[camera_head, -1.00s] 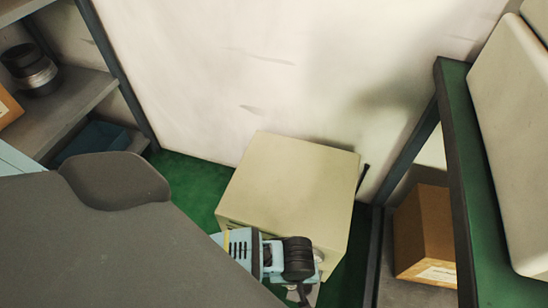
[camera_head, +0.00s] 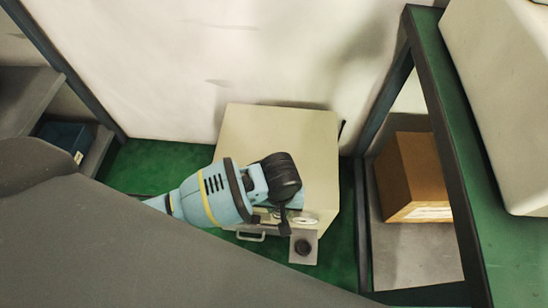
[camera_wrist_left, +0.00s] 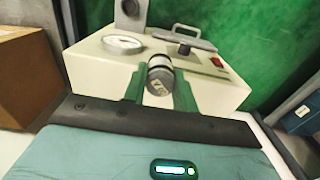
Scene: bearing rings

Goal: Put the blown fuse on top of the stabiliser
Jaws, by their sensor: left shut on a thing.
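The stabiliser is a cream box (camera_head: 282,122) on the green floor against the pale wall. Its front side shows a dial, a handle and a grey plate with a dark knob. My left gripper (camera_wrist_left: 160,78) is shut on the blown fuse (camera_wrist_left: 159,74), a short cylinder with a grey end and dark band, held between the green fingers. In the head view my left wrist covers the stabiliser's front part, and the fingers and fuse are mostly hidden. In the wrist view the stabiliser (camera_wrist_left: 88,72) is behind the fuse; I cannot tell the gap. My right gripper is not in view.
A shelf unit with a green top (camera_head: 455,150) stands close on the right, with a cardboard box (camera_head: 412,175) on its lower shelf. Grey shelves (camera_head: 30,95) and a dark blue bin (camera_head: 66,138) are at left. The stabiliser's rear top is bare.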

